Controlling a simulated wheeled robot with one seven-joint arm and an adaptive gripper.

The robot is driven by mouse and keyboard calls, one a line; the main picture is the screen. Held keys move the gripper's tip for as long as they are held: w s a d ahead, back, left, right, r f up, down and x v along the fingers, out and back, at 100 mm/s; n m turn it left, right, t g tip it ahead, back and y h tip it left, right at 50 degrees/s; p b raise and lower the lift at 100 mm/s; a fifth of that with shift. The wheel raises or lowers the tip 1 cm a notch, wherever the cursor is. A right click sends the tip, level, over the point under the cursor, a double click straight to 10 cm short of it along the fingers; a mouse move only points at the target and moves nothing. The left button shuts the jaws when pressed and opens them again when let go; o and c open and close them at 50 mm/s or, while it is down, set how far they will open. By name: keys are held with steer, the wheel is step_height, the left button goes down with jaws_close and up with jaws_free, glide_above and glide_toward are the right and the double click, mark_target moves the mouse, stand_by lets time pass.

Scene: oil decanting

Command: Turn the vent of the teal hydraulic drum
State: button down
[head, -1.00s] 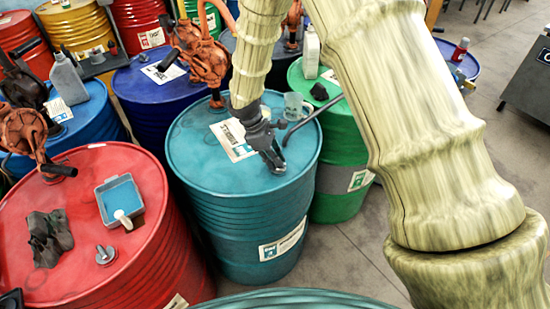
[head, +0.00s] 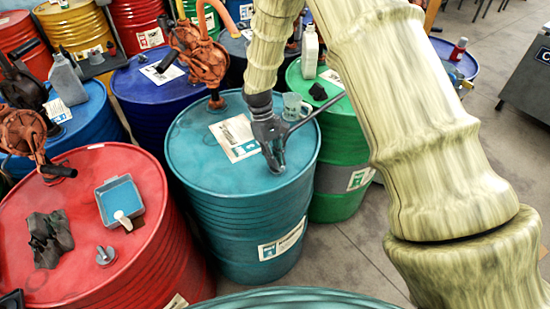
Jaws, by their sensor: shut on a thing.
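The teal drum (head: 215,175) stands upright in the middle of the head view. A paper sheet (head: 234,138) lies on its lid, and an orange hand pump (head: 203,60) rises from its far edge. My gripper (head: 276,168) points down onto the right part of the lid, its fingertips at lid level. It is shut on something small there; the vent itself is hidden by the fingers. A clear measuring jug (head: 295,106) stands just behind my gripper on the lid.
A red drum (head: 150,245) at left bears a tray (head: 120,200), dark gloves and a grey cap. A green drum (head: 338,135) with a bottle stands behind right. Blue drums crowd the back left. Another teal lid (head: 295,299) shows at the bottom edge.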

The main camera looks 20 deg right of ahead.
steer(key=shift+s+f, duration=0.15)
steer(key=shift+f, duration=0.05)
stand_by(0.4)
steer(key=c, duration=1.4)
jaws_free()
steer(key=shift+c, duration=0.2)
steer(key=shift+r, duration=0.2)
steer(key=shift+w+r, duration=0.25)
steer(key=shift+w, duration=0.05)
steer(key=v, duration=1.1)
steer(key=shift+d, duration=0.1)
